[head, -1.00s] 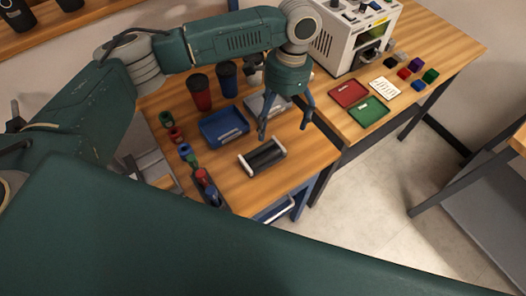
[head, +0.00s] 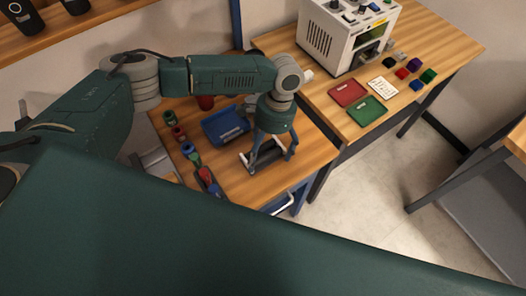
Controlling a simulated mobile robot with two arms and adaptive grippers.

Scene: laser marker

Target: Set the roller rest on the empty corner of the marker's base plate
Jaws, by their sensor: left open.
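The roller rest (head: 266,158), a dark roller frame with pale ends, lies on the wooden bench at centre in the head view. My left gripper (head: 271,161) points down over it, open, with its fingers at either side of the rest and partly covering it. Whether the fingers touch it I cannot tell. The laser marker (head: 327,42) is a white box machine on the bench at upper right, with a dark opening on its right side. Its base plate and the empty corner cannot be made out. My right gripper is not in view.
A blue tray (head: 226,127) sits just left of the rest. A red tray (head: 347,92), a green tray (head: 368,110), a white card (head: 384,86) and several coloured blocks lie by the marker. Several small coloured rolls line the bench's left edge. My own green body covers the foreground.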

